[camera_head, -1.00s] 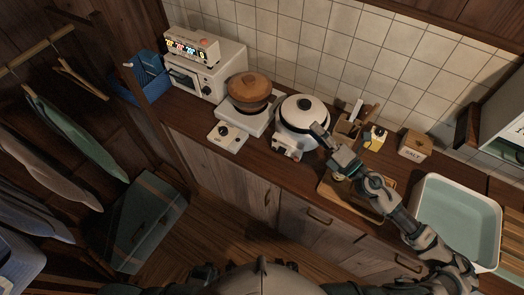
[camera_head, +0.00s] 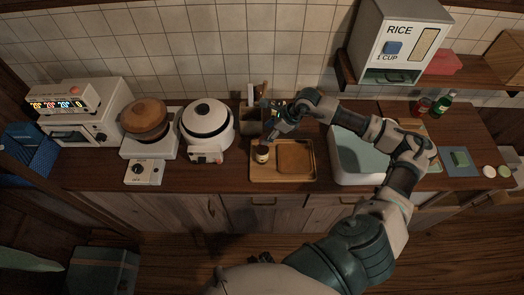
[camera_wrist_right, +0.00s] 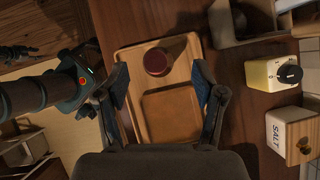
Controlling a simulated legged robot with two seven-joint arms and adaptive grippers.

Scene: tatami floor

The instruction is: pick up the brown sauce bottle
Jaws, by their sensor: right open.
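The brown sauce bottle (camera_head: 262,154) is a small dark bottle with a pale label, upright on the left part of a wooden tray (camera_head: 312,176) on the counter. In the right wrist view I look down on its round dark red top (camera_wrist_right: 157,61), near the far end of the tray (camera_wrist_right: 128,62). My right gripper (camera_head: 268,137) is just above and behind the bottle in the head view. In the wrist view the right gripper (camera_wrist_right: 160,84) is open, its fingers apart on either side, with the bottle apart from both.
A flat brown board (camera_head: 295,157) lies on the tray. A white rice cooker (camera_head: 207,125) stands left, a utensil holder (camera_head: 253,121) behind, and a sink basin (camera_head: 352,163) right. The salt box (camera_wrist_right: 288,132) and a yellow timer (camera_wrist_right: 274,73) stand beside the tray.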

